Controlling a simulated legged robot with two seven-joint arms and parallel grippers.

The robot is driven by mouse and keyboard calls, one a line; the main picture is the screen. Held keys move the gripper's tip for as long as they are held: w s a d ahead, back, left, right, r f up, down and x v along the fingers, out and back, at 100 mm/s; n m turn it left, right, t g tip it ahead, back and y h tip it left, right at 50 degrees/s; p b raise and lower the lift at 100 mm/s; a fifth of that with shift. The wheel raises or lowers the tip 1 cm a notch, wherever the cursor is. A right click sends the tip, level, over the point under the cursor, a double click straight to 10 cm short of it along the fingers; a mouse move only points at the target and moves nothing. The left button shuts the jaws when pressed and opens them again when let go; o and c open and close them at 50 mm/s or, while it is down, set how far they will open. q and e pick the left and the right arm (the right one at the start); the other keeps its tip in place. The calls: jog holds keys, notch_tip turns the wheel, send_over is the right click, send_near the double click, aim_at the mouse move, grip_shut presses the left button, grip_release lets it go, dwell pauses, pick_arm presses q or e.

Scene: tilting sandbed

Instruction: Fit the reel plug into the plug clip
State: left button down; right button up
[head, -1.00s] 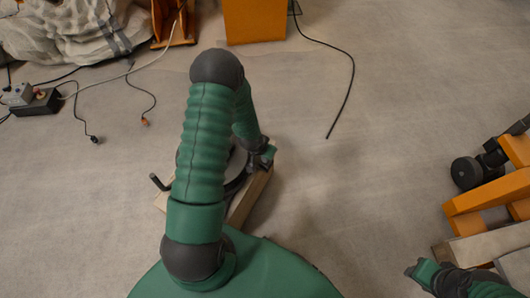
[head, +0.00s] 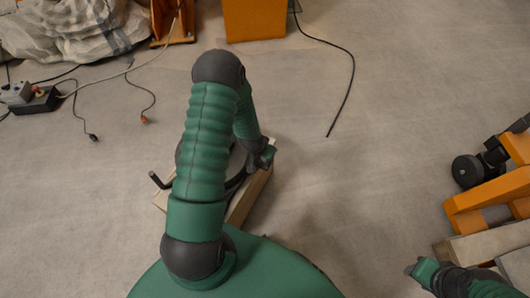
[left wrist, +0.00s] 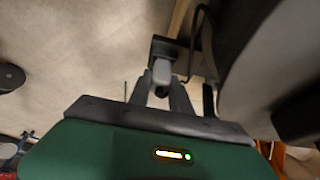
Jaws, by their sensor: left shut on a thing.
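My left gripper (head: 266,155) reaches down beside the reel (head: 236,165), which is largely hidden behind my left arm in the head view. In the left wrist view, my left gripper (left wrist: 163,92) is shut on the grey reel plug (left wrist: 162,72). The plug's far end meets a dark block-like part (left wrist: 164,46), probably the plug clip; I cannot tell whether it is seated or only against it. The reel's large dark disc (left wrist: 245,60) is close on the right. My right gripper (head: 424,270) is at the lower right, away from the reel; its fingers are unclear.
The reel is on a pale wooden base (head: 255,190) on the floor. A black cable (head: 350,85) lies beyond it. A power strip (head: 38,100) with cables is at the far left. An orange wheeled frame (head: 485,200) is at right. Floor between is clear.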

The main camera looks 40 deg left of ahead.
pick_arm(q)
jog(key=shift+f, duration=0.1)
jog(key=c, duration=0.6)
grip_release()
jog(key=shift+c, duration=0.2)
notch_tip(320, 180, up, 8)
jog(key=p, duration=0.7)
